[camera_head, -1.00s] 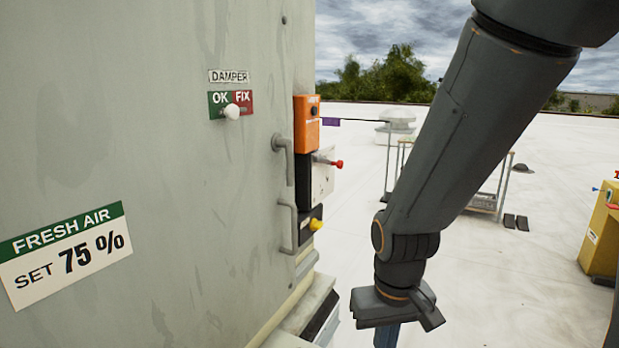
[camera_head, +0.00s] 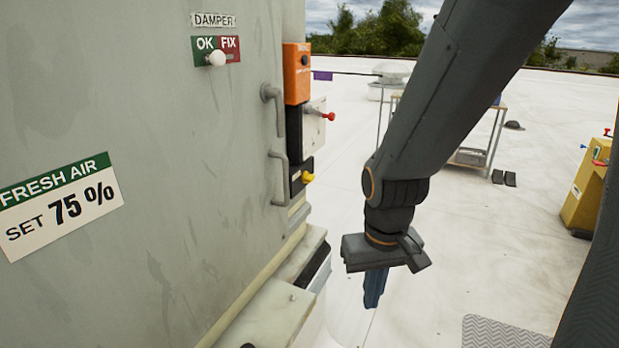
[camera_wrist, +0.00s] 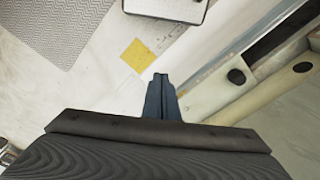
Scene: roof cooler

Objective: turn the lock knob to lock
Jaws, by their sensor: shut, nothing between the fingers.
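Several small controls sit on the side of the grey cabinet (camera_head: 150,150) in the head view. They are an orange box (camera_head: 297,72) with a dark knob, a red knob (camera_head: 329,116) on a pale box, and a yellow knob (camera_head: 308,177) lower down. No lock label is readable, so I cannot tell which is the lock knob. My gripper (camera_head: 373,300) points down to the right of and below these controls, apart from them. Its blue fingers are shut and empty. In the wrist view the fingertips (camera_wrist: 161,78) show over the floor, with no knob between them.
Two grey handles (camera_head: 274,108) stick out of the cabinet beside the controls. A ledge (camera_head: 270,310) runs along its base. A cart (camera_head: 470,156) stands behind my arm, and a yellow cabinet (camera_head: 587,190) stands at the right. The white roof between is mostly clear.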

